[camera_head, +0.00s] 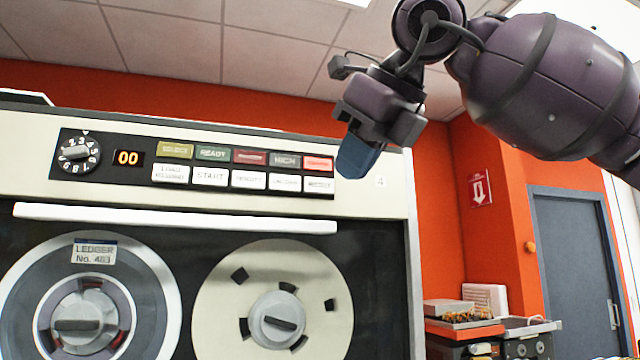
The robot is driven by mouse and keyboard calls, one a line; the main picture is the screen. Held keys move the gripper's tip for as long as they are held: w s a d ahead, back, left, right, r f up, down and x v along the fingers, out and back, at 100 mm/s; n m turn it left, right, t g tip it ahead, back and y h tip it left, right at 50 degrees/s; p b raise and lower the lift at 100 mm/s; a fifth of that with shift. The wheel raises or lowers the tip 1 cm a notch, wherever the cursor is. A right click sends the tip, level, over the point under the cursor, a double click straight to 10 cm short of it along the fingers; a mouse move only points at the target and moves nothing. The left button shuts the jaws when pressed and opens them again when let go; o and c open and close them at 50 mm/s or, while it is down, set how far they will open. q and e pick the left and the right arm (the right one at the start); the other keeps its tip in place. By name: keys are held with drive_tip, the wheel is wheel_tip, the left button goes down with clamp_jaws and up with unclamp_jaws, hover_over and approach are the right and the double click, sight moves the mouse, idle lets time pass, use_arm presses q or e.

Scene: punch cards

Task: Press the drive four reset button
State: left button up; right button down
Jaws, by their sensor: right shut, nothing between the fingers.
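The tape drive (376,212) fills the left and middle of the head view, with a small "4" at its upper right. Its dark control panel (110,180) has a row of coloured lamps above a row of white buttons. The reset button (319,185) is the rightmost white one, below a lit red lamp (318,163). My right gripper (357,158) hangs from the upper right with its blue fingertips shut and empty. In the picture the fingertips are just right of the panel's end, above and right of the reset button; their distance from the drive's face is unclear. My left gripper is not in view.
A white bar (175,218) runs below the panel. Two tape reels (215,300) sit under it. A dial (78,153) and a "00" display (128,158) are at the panel's left. A low unit (480,325) and a grey door (575,260) stand at right.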

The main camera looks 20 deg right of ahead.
sight(330, 179)
drive_tip(key=w+p, duration=0.2)
drive_tip(key=w, duration=0.5)
drive_tip(key=shift+w+a, duration=0.15)
drive_tip(key=shift+w, duration=0.2)
idle(0.9)
idle(0.7)
drive_tip(key=shift+w, duration=0.1)
drive_tip(key=shift+w, duration=0.35)
drive_tip(key=shift+w, duration=0.1)
idle(0.5)
